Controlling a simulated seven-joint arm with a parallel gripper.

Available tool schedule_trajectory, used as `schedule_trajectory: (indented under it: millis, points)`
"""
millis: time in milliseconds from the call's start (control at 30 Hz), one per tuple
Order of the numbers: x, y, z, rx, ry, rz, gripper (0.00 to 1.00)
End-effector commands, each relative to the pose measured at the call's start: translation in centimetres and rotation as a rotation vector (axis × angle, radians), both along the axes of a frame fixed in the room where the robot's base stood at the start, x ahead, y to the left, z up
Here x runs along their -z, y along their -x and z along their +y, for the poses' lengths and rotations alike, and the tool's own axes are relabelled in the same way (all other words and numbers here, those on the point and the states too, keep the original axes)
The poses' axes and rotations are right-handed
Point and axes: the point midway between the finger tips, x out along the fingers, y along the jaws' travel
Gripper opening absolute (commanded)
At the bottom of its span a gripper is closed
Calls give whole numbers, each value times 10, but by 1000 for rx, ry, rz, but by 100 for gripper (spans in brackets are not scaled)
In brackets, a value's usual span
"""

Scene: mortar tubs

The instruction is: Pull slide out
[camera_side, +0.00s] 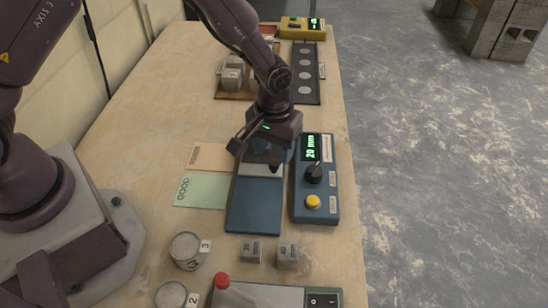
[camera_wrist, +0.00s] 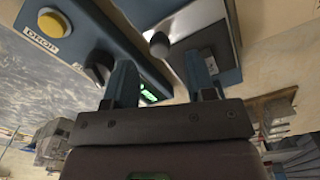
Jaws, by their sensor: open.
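A blue device (camera_side: 254,208) lies on the table, with a grey metal plate (camera_side: 258,171) across its far part; this looks like the slide. The wrist view shows the grey plate (camera_wrist: 200,20) in the blue body (camera_wrist: 228,55), with a dark round knob (camera_wrist: 160,44) at its edge. My gripper (camera_side: 264,152) is over the device's far end, its fingertips largely hidden in the side view. In the wrist view my gripper (camera_wrist: 160,68) has its two fingers well apart, the knob showing between and beyond their tips. I cannot tell how far off the knob is.
A blue control box (camera_side: 328,200) with a 20 mm display, black dial and yellow button stands close right. Green and orange cards (camera_side: 200,189) lie left. Two small grey cubes (camera_side: 250,250) and numbered tubs (camera_side: 186,250) are in front. Blocks on a wooden tray (camera_side: 232,76) stand behind.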

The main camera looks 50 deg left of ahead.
Motion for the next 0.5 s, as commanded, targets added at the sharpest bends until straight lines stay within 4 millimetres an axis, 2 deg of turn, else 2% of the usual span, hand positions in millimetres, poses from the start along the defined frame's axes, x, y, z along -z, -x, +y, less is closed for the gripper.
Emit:
schedule_trajectory:
  millis: [100, 200, 500]
  points:
    - [19, 0, 0, 0, 0, 2, 51]
    - [29, 0, 0, 0, -1, 1, 51]
    - [36, 0, 0, 1, 0, -2, 51]
